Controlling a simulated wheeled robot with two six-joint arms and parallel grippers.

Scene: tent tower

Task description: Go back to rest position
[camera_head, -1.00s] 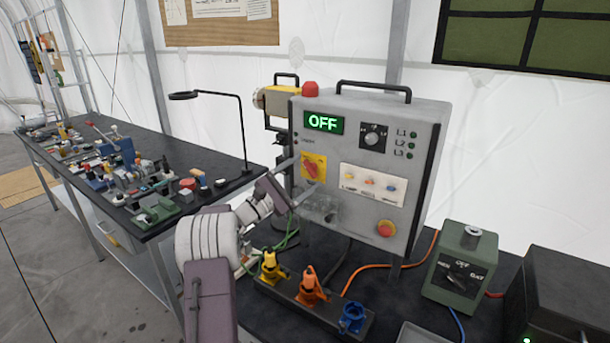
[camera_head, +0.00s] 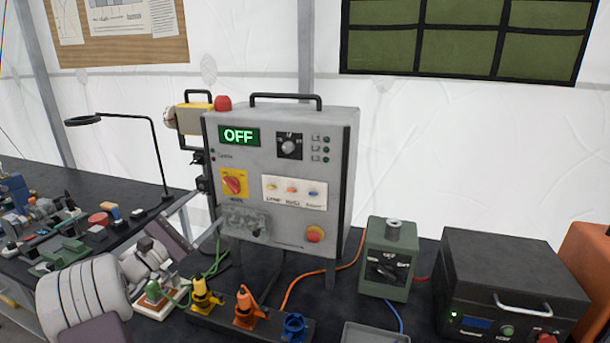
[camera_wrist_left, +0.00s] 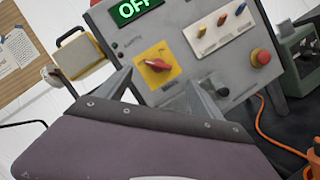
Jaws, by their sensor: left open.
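My left gripper (camera_head: 198,217) is open and empty, in front of the lower left side of the grey control box (camera_head: 335,215). In the left wrist view its two fingers (camera_wrist_left: 160,95) stand apart, below the red rotary switch (camera_wrist_left: 154,65) on its yellow plate. The switch also shows in the head view (camera_head: 234,183), up and right of the fingers, with a gap in the picture. The box's green display (camera_head: 239,136) reads OFF. My right gripper is not in view.
Yellow (camera_head: 205,296), orange (camera_head: 247,308) and blue (camera_head: 294,327) connectors stand on a black strip below the box. A green OFF-marked unit (camera_head: 387,260) and a black box (camera_head: 510,290) stand to the right. A cluttered bench (camera_head: 120,170) with a lamp lies left.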

